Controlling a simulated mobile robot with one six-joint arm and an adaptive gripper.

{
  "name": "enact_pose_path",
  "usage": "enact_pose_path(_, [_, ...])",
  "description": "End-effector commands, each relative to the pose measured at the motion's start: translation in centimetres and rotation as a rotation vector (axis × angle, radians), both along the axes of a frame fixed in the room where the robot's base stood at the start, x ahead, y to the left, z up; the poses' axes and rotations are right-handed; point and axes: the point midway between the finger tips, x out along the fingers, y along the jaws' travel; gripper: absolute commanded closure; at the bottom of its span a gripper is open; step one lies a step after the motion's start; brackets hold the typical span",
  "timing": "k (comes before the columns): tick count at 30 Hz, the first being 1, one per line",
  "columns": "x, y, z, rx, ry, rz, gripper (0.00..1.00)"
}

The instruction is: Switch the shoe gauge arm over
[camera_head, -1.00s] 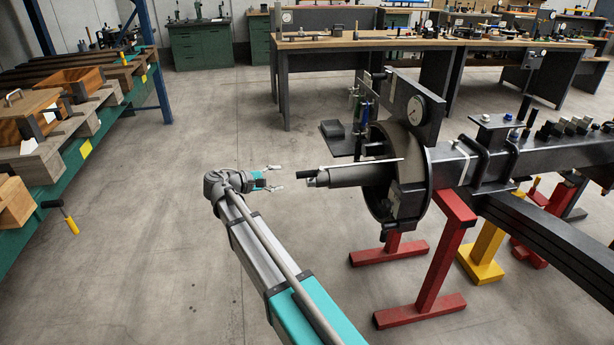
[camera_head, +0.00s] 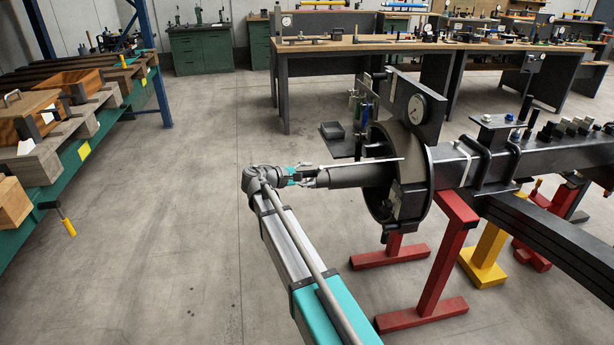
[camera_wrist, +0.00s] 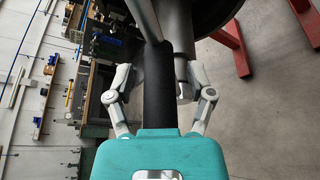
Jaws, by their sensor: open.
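The shoe gauge arm shows in the head view as a thin pale rod (camera_head: 383,161) lying across the face of the dark round brake assembly (camera_head: 428,190). Its black grip (camera_wrist: 158,95) fills the middle of the wrist view, and the pale rod (camera_wrist: 143,17) continues from it. My gripper (camera_head: 310,178) is at the free end of the arm, beside the tip of the grey spindle (camera_head: 350,177). My gripper (camera_wrist: 154,84) is open, with one finger on each side of the black grip. The right finger is close to the spindle end; I cannot tell whether they touch.
A dial gauge (camera_head: 417,109) is mounted on a plate above the brake assembly. A small dark tray (camera_head: 333,131) sticks out behind the spindle. Red stands (camera_head: 440,262) and a yellow stand (camera_head: 484,255) carry the axle beam (camera_head: 560,150).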

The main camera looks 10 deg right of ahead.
Motion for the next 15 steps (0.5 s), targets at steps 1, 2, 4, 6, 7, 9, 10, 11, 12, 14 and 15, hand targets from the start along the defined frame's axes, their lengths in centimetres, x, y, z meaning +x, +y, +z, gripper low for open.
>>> enact_pose_path(1, [0.02,-0.05,-0.01,0.000,0.000,0.000,0.31])
enact_pose_path(2, [0.02,-0.05,-0.01,0.000,0.000,0.000,0.31])
enact_pose_path(4, [0.02,-0.04,0.00,0.000,0.000,0.000,0.31])
enact_pose_path(6, [0.02,-0.03,0.00,0.000,0.000,0.000,0.31])
enact_pose_path(7, [0.00,-0.02,0.01,0.000,0.000,0.000,0.31])
enact_pose_path(9, [0.00,-0.02,0.00,0.000,0.000,0.000,0.40])
enact_pose_path(10, [0.00,-0.02,0.00,0.000,0.000,0.000,0.46])
enact_pose_path(11, [0.00,-0.01,0.00,0.000,0.000,0.000,0.51])
enact_pose_path(12, [0.00,-0.01,0.00,0.000,0.000,0.000,0.59])
enact_pose_path(14, [0.00,-0.01,0.00,0.000,0.000,0.000,0.70])
enact_pose_path(15, [0.00,-0.01,0.00,0.000,0.000,0.000,0.77])
